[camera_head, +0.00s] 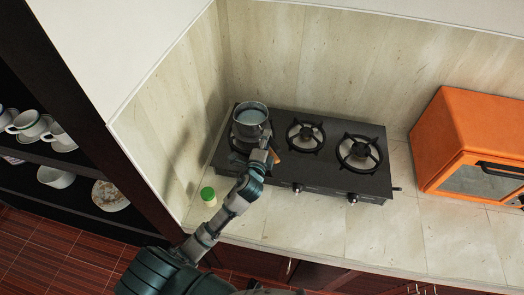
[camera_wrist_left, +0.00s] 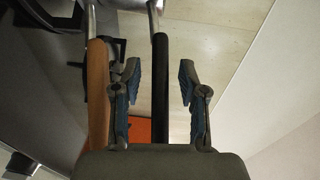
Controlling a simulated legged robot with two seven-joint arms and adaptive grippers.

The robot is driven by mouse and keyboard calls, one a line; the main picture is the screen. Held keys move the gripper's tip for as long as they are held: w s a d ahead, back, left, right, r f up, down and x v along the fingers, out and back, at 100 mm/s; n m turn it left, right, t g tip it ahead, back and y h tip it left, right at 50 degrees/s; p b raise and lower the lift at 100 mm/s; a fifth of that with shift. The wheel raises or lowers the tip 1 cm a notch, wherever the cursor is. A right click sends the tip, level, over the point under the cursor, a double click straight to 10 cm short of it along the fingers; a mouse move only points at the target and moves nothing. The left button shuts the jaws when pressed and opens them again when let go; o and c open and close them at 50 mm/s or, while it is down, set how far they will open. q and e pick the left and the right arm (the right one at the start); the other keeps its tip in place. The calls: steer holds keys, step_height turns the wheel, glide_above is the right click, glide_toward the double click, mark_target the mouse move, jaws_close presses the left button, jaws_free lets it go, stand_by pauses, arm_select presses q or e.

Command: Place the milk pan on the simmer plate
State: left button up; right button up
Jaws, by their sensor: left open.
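The milk pan (camera_head: 250,117), a small metal pot with pale contents, stands upright over the left burner of the hob. Its black handle (camera_wrist_left: 160,85) runs between the fingers of my left gripper (camera_wrist_left: 158,92) in the left wrist view, with a gap on both sides. My left gripper (camera_head: 265,154) is open beside the pan in the head view and hides the handle there. A wooden handle (camera_wrist_left: 97,95), seemingly the simmer plate's, lies just outside the left finger. The plate itself is mostly hidden; I cannot tell whether the pan rests fully on it. My right gripper is not in view.
The black hob (camera_head: 330,183) has two bare burners, middle (camera_head: 305,136) and right (camera_head: 358,152). A green-capped shaker (camera_head: 208,196) stands on the counter near my left arm. An orange oven (camera_head: 470,140) is at the right. Walls close off the back and left. The front counter is clear.

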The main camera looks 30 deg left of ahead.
arm_select(q)
steer(key=b+v, duration=0.1)
steer(key=v, duration=0.9)
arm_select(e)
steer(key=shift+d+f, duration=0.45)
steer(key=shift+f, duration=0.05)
arm_select(q)
steer(key=shift+a+r, duration=0.1)
